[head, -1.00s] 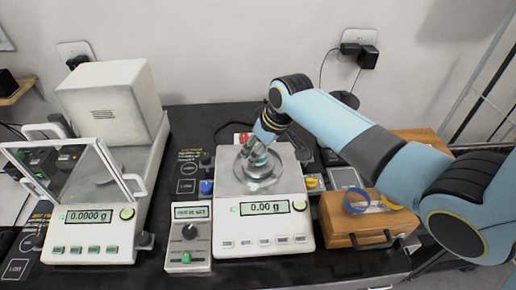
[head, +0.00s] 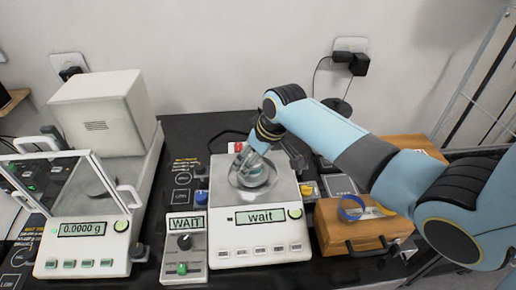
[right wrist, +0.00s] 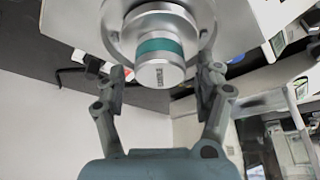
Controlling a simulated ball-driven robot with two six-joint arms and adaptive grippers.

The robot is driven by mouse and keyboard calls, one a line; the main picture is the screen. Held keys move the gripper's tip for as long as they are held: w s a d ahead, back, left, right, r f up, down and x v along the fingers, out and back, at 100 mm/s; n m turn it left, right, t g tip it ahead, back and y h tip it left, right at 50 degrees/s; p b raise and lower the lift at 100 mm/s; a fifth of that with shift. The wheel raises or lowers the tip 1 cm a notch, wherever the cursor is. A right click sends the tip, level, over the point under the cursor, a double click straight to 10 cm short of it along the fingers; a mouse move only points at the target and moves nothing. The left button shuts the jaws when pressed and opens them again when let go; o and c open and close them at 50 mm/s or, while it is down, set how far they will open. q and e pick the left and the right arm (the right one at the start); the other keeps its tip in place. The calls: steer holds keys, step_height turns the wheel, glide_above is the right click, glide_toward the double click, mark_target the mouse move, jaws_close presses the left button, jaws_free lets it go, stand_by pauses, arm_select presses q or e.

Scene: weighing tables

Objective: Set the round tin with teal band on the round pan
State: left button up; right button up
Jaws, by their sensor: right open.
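The round tin with the teal band (right wrist: 158,46) stands on the round pan (right wrist: 203,14) in the right wrist view. In the head view the tin (head: 256,177) is partly hidden by my right gripper (head: 245,162), and the round pan (head: 268,187) shows around it on the middle balance. My right gripper also shows in the right wrist view (right wrist: 166,75), open, with one finger on each side of the tin and gaps between. The balance display (head: 261,216) reads "wait". My left gripper is not in view.
A small control box (head: 184,245) reading "WAIT" stands left of the balance. An enclosed balance (head: 85,225) with a glass front reads 0.0000 g at the far left.

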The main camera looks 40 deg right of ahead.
steer(key=v, duration=1.1)
steer(key=shift+s, duration=0.25)
steer(key=shift+r, duration=0.15)
